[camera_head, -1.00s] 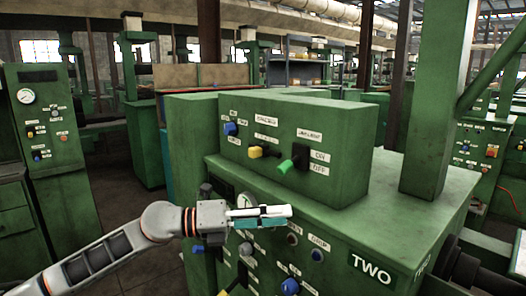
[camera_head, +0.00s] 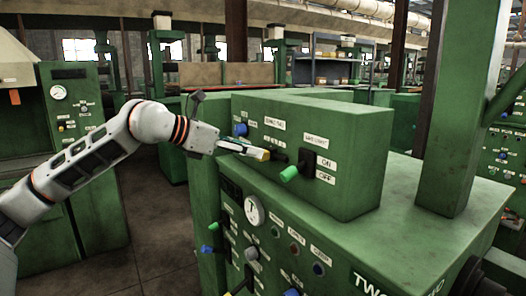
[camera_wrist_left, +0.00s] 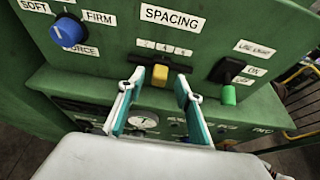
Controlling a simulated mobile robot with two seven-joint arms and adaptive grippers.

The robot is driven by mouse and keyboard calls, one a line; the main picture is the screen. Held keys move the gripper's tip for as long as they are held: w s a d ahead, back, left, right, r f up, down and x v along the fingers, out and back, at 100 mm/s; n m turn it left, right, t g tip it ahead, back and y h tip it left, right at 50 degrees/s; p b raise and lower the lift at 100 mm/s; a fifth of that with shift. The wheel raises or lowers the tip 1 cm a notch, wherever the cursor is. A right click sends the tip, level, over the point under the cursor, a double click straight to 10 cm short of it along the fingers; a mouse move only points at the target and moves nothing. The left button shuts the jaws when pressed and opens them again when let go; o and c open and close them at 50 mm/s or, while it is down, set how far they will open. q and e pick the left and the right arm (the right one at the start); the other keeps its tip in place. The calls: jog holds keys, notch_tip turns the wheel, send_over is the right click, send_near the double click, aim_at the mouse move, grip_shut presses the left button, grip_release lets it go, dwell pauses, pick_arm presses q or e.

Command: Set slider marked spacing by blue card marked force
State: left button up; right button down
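The slider under the white SPACING label (camera_wrist_left: 170,18) has a yellow handle (camera_wrist_left: 160,76) on a dark slot; the small scale marks above it are hard to read. A round blue knob (camera_wrist_left: 68,31) with SOFT, FIRM and FORCE labels is left of it, also visible in the head view (camera_head: 240,129). I see no blue card, only white labels. My left gripper (camera_wrist_left: 155,103) is open, its teal-lined fingers apart on either side of the yellow handle, seemingly just short of it. In the head view the left gripper (camera_head: 254,152) partly hides the slider. My right gripper is not in view.
A green-tipped ON/OFF switch (camera_head: 290,173) sits right of the slider. A gauge (camera_head: 254,210) and several knobs are on the lower panel. The green box (camera_head: 350,190) stands on a larger machine. The floor at left (camera_head: 150,225) is clear.

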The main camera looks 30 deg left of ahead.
pick_arm(q)
jog(key=x, duration=0.4)
jog(key=shift+w+d+p, duration=0.25)
jog(key=shift+w+p, duration=0.1)
grip_shut()
jog(key=shift+w+a+p, duration=0.2)
jog(key=shift+w+a, duration=0.3)
jog(key=shift+a, duration=0.4)
jog(key=shift+w+a+p, duration=0.2)
jog(key=shift+w+a, duration=0.25)
jog(key=shift+a, duration=0.4)
